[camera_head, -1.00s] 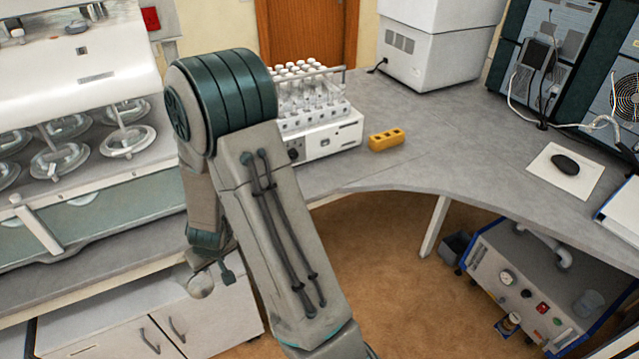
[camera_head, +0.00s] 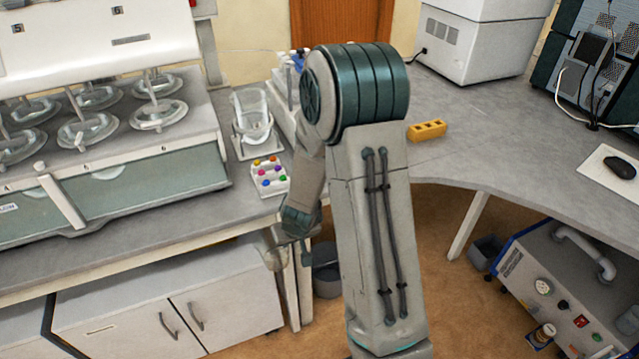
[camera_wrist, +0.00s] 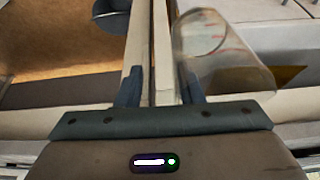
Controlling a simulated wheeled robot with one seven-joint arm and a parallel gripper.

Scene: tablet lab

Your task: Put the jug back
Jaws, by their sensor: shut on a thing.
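A clear, see-through jug (camera_wrist: 222,62) shows in the wrist view, tilted, against the right finger of my gripper (camera_wrist: 160,88). My gripper is shut on it; the exact grip, perhaps at the handle, is hard to make out. In the head view my gripper (camera_head: 298,238) hangs low, in front of the bench's front edge, and a pale, blurred part of the jug (camera_head: 274,240) shows beside it. My arm hides part of the bench behind it.
A glass beaker (camera_head: 251,118) stands on a small plate on the bench, behind a tray of coloured pieces (camera_head: 269,176). The dissolution machine (camera_head: 110,165) stands left. A yellow block (camera_head: 427,131) lies right of my arm. A grey bin (camera_head: 326,270) stands below.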

